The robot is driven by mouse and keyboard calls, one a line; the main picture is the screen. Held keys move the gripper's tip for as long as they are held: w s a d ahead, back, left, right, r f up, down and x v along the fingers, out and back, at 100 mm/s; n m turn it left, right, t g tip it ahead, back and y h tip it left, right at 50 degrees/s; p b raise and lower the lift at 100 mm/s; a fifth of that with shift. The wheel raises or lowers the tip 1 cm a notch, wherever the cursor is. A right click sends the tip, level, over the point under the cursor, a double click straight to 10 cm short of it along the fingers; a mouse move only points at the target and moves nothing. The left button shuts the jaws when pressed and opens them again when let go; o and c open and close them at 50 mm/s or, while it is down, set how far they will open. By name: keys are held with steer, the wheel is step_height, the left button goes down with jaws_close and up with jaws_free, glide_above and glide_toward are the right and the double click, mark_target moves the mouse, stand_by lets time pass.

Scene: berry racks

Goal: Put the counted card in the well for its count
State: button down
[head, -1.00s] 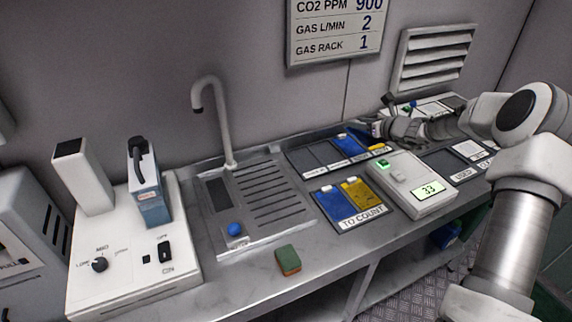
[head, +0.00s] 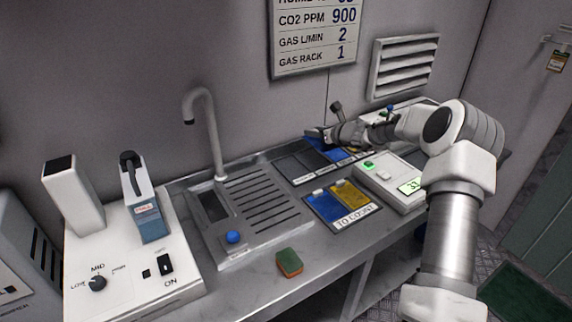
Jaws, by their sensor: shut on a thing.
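My gripper (head: 326,136) is over the back of the bench, above the rear tray of wells (head: 299,180). It is shut on a small, dark, bluish card (head: 316,133), mostly hidden by the fingers. Empty grey wells are at that tray's left; a blue card (head: 329,148) and a yellow one (head: 351,149) lie further right, partly hidden by my arm. The white counter (head: 384,178) has a green-lit button and reads 33 (head: 408,187). The TO COUNT tray (head: 345,223) holds a blue card (head: 324,206) and a yellow card (head: 350,195).
A sink (head: 246,250) with a tall tap (head: 215,130) stands left of the trays. A sponge (head: 289,263) lies at the front edge. A white machine (head: 130,285) is far left. A wall board (head: 312,38) hangs behind.

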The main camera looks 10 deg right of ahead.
steer(key=a+f+b, duration=0.1)
steer(key=a+f, duration=0.1)
steer(key=a, duration=0.1)
steer(key=a+f+b, duration=0.1)
steer(key=a, duration=0.2)
steer(key=w+a+f+b, duration=0.1)
steer(key=a+f+b, duration=0.1)
steer(key=a, duration=0.1)
steer(key=shift+f, duration=0.35)
steer(key=shift+f+b, duration=0.55)
steer(key=shift+f, duration=1.35)
steer(key=shift+f, duration=0.15)
steer(key=c, duration=0.5)
jaws_free()
steer(key=shift+r, duration=0.3)
steer(key=p+v, duration=0.1)
steer(key=v, duration=1.1)
steer(key=shift+s+f, duration=0.1)
steer(key=shift+f, duration=0.1)
